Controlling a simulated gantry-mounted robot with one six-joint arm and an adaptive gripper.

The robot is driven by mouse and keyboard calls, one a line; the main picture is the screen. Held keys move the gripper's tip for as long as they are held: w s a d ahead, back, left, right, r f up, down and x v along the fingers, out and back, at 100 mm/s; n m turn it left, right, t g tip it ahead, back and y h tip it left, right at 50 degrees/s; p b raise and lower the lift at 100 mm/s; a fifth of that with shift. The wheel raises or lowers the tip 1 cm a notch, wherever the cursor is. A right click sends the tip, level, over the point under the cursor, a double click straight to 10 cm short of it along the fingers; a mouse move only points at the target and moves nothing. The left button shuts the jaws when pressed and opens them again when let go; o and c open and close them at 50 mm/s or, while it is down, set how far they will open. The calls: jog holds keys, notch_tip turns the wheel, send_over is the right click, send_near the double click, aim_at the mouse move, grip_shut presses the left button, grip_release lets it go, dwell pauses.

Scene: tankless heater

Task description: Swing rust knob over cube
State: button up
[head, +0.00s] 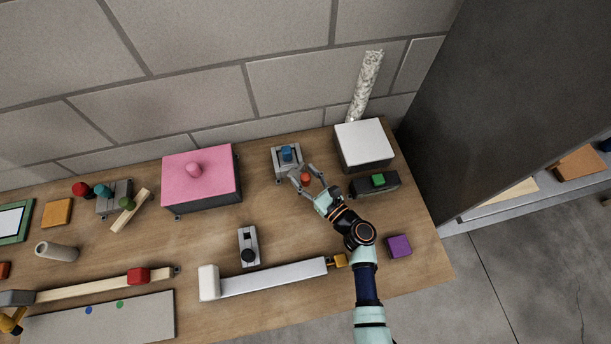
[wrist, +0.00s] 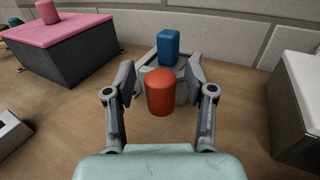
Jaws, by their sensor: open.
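The rust knob (head: 305,179) is a short orange-red cylinder in front of a small grey fixture (head: 277,163) at the back of the table. It also shows in the wrist view (wrist: 160,94), upright. A blue block (head: 286,154) sits on the fixture just behind the knob and shows in the wrist view too (wrist: 168,48). My gripper (head: 307,173) is open, with one finger on each side of the knob. In the wrist view, gaps show between the knob and both fingers. What supports the knob is hidden. A purple cube-like block (head: 399,246) lies at the right front.
A pink-lidded box (head: 201,180) stands left of the fixture and a white-topped box (head: 363,145) stands right. A black block with a green button (head: 378,181) is close to my wrist. A long white-ended bar (head: 273,279) lies in front. Bare wood lies left of my gripper.

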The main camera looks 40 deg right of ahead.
jog(key=s, duration=0.8)
jog(key=s+a, duration=0.1)
jog(key=s, duration=0.3)
jog(key=shift+a, duration=0.1)
jog(key=shift+c, duration=0.4)
